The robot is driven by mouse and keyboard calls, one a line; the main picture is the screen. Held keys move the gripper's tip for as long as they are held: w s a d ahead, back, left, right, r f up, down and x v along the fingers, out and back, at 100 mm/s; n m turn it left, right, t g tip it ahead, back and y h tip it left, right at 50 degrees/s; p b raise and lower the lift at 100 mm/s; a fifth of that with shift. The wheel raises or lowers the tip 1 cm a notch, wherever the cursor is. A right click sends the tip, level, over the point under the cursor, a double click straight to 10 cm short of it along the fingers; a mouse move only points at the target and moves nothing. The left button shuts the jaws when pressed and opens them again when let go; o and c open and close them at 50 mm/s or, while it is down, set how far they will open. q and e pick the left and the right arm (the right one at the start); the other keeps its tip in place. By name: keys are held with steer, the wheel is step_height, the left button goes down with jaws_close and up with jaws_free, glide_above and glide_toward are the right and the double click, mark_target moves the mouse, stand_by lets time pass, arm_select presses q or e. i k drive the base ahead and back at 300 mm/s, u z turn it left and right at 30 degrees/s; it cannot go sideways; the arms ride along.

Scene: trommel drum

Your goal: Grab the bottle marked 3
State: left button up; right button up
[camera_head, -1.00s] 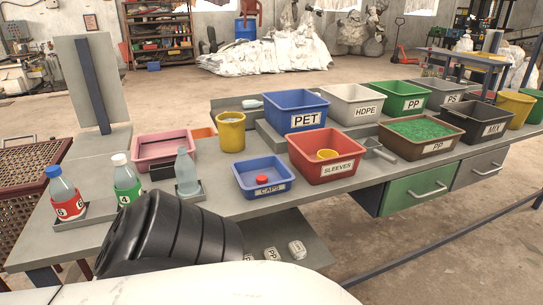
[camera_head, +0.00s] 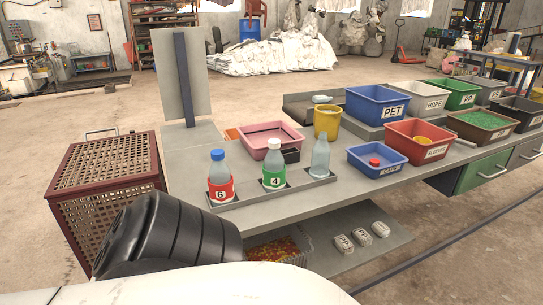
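Three bottles stand upright in a shallow grey tray (camera_head: 239,196) at the left end of the bench. The left bottle (camera_head: 221,186) has a blue cap and a red label marked 6. The middle bottle (camera_head: 273,176) has a white cap and a green label marked 4. The right bottle (camera_head: 320,157) is clear, with no cap or number that I can see. No number 3 shows on any bottle. Neither of my grippers is in view; a black ribbed part of my own body fills the lower left.
Behind the bottles are a pink tray (camera_head: 257,133) and a yellow cup (camera_head: 327,118). Bins marked PET (camera_head: 366,113), SLEEVES (camera_head: 409,151) and CAPS (camera_head: 362,165) stand to the right. A rust-red mesh crate (camera_head: 105,165) stands left of the bench (camera_head: 300,207). White tagged pieces (camera_head: 362,238) lie on the lower shelf.

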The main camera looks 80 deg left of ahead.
mark_target(321, 150)
steer(key=z, duration=0.3)
steer(key=k, duration=0.4)
steer(key=u, duration=3.05)
